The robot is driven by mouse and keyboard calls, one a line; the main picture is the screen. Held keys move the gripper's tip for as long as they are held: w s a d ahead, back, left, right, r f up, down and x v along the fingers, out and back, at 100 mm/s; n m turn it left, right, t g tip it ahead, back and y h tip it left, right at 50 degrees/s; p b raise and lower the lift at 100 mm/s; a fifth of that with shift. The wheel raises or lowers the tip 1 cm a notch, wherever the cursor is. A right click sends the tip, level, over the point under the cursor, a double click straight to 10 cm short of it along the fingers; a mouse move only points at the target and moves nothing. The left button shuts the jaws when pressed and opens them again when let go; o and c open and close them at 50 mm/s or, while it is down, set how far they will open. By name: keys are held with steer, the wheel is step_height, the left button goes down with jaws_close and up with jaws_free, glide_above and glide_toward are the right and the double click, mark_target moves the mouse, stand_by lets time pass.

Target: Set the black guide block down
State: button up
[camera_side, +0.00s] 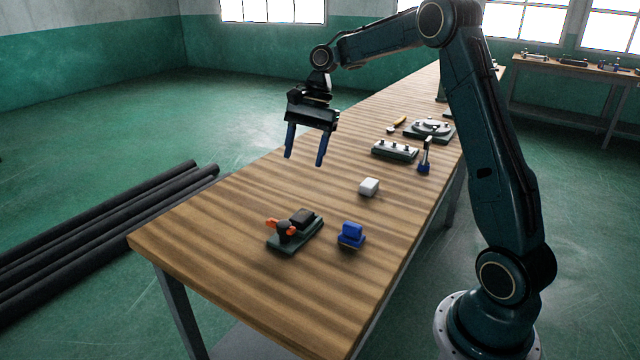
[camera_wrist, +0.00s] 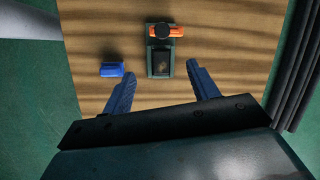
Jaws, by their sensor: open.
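A black block (camera_side: 302,216), which looks like the guide block, sits on the green base of a small fixture (camera_side: 310,235) near the table's front end. Beside it on the same base is a dark round knob with an orange part (camera_side: 278,228). In the wrist view the black block (camera_wrist: 162,63) lies on the green base, with the orange part (camera_wrist: 166,31) beyond it. My gripper (camera_side: 304,161) is open and empty, its blue fingers pointing down well above the table. In the wrist view the fingers (camera_wrist: 161,70) appear on either side of the block, apart from it.
Dark pipes (camera_side: 110,225) lie left of the wooden table (camera_side: 200,245).

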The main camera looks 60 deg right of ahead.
steer(key=s+a+r+n+t+h, duration=0.2)
steer(key=s+a+r+n, duration=0.5)
steer(key=s+a+r, duration=0.3)
steer(key=s+a+f+n+t+h, duration=0.1)
steer(key=s+n, duration=0.3)
steer(key=s, duration=0.4)
steer(key=s+a+f+n+t, duration=0.1)
steer(key=s+a+f+n, duration=0.1)
steer(key=s, duration=0.7)
steer(key=shift+s+a+f+n+t+h, duration=0.15)
steer(key=shift+s+f+n+t+h, duration=0.25)
steer(key=shift+n, duration=0.7)
steer(key=shift+w, duration=0.15)
